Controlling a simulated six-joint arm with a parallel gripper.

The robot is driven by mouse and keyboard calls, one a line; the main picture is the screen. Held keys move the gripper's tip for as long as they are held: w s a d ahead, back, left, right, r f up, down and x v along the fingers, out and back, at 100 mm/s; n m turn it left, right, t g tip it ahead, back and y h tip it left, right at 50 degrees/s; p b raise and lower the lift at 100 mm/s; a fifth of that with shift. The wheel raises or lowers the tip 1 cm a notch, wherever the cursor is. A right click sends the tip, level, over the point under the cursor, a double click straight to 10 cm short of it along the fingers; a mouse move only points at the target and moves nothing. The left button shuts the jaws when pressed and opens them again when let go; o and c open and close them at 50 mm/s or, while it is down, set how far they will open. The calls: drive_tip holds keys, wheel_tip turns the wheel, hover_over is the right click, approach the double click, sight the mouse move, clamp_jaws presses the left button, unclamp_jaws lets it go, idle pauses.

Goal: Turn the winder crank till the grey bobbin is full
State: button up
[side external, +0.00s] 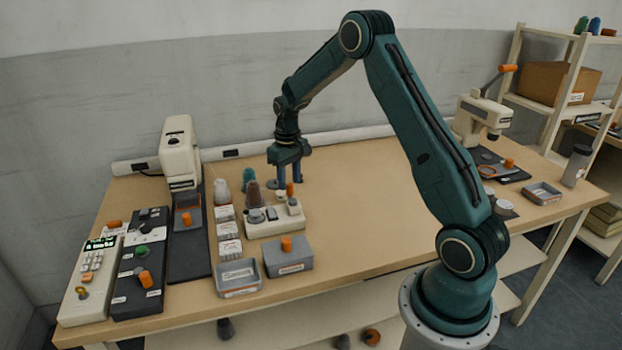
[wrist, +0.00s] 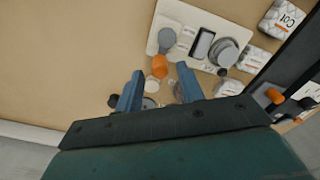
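The winder is a cream base (side external: 277,224) at the middle of the table; it also shows in the wrist view (wrist: 184,27). Its orange crank handle (side external: 290,189) stands upright at the back right of the base. A grey round part (wrist: 224,52) and a grey disc (wrist: 167,41) sit on the base; I cannot tell which is the grey bobbin or how full it is. My gripper (side external: 290,180) points down just behind the winder. Its blue fingers are apart and empty. In the wrist view, the orange handle (wrist: 160,66) lies near the fingertips, between them; contact is not clear.
A dark red cone (side external: 253,195) and a pale cone (side external: 221,191) stand left of my gripper.

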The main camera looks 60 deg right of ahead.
drive_tip(key=shift+f, duration=1.35)
drive_tip(key=c, duration=0.7)
drive_tip(key=shift+s+d, duration=0.25)
drive_tip(key=shift+s, duration=0.2)
drive_tip(key=shift+s+d, duration=0.2)
drive_tip(key=shift+s, duration=0.35)
drive_tip(key=shift+s+a, duration=0.25)
drive_tip(key=shift+s, duration=0.6)
